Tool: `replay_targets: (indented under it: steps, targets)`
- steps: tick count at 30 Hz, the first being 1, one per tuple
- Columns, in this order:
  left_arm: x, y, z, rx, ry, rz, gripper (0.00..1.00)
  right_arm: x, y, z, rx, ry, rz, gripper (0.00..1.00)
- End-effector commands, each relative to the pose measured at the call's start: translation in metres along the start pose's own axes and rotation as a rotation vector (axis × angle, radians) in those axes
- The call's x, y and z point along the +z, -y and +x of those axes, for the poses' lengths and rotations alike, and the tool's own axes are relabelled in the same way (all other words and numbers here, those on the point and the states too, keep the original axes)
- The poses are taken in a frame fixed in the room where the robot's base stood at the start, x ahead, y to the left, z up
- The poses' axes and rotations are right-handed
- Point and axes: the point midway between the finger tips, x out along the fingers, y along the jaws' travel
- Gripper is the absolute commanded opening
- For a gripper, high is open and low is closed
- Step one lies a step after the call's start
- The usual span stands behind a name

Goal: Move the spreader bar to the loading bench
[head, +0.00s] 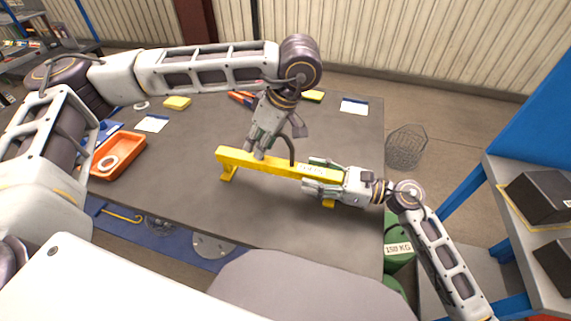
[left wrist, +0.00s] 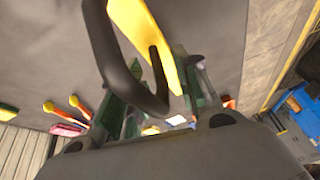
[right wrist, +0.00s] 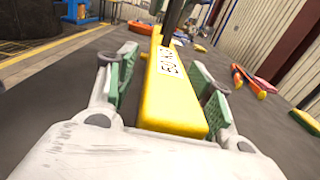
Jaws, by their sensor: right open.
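The yellow spreader bar (head: 270,166) stands on its short feet on the dark grey table, with a black curved handle (head: 292,149) at its middle. My left gripper (head: 256,154) points down at the bar's left half; the left wrist view shows the bar (left wrist: 157,48) and handle (left wrist: 98,45) near its fingers, but whether they press the bar is unclear. My right gripper (head: 308,178) is level around the bar's right end. In the right wrist view its green pads (right wrist: 165,95) are open, with gaps beside the labelled bar. Which surface is the loading bench is unclear.
An orange tray (head: 119,155) with a ring is at the table's left. Paper, yellow blocks and orange-handled tools lie toward the back. A wire basket (head: 406,147) and green weights (head: 397,246) stand right of the table. A blue-framed bench (head: 508,188) with dark blocks is far right.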

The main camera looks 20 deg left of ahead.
Motion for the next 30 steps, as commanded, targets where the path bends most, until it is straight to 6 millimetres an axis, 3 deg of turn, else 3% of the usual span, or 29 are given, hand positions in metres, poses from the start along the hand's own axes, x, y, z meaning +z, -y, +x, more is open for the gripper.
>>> replay_targets:
  steps: [11,30]
  targets:
    - [0.000,-0.001,-0.021,0.002,-0.001,0.000,0.32,0.000,0.000,0.000,0.000,-0.001,0.001,0.52]
    - [0.000,-0.001,-0.074,0.001,-0.001,0.001,0.32,0.000,0.000,0.000,0.000,-0.001,0.001,0.52]
